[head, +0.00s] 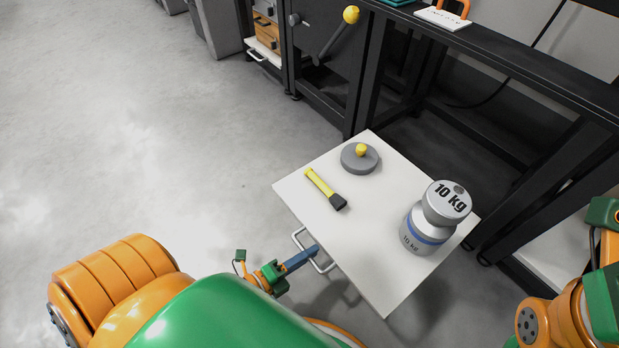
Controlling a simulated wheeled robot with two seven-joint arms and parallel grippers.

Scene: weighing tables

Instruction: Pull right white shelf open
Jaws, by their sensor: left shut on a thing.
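The white shelf (378,288) stands pulled out from under the black table, near the middle of the head view. Its metal handle (299,236) is on the front left edge. My left gripper (311,254) is at this handle, shut on it. My right arm comes in at the right edge of the head view, but its gripper is outside the picture.
On the shelf are a 10 kg weight (430,218), a grey disc with a yellow knob (360,158) and a yellow and black tool (325,189). The black table frame (500,65) stands behind. Another white shelf (262,50) is further left. The floor at left is clear.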

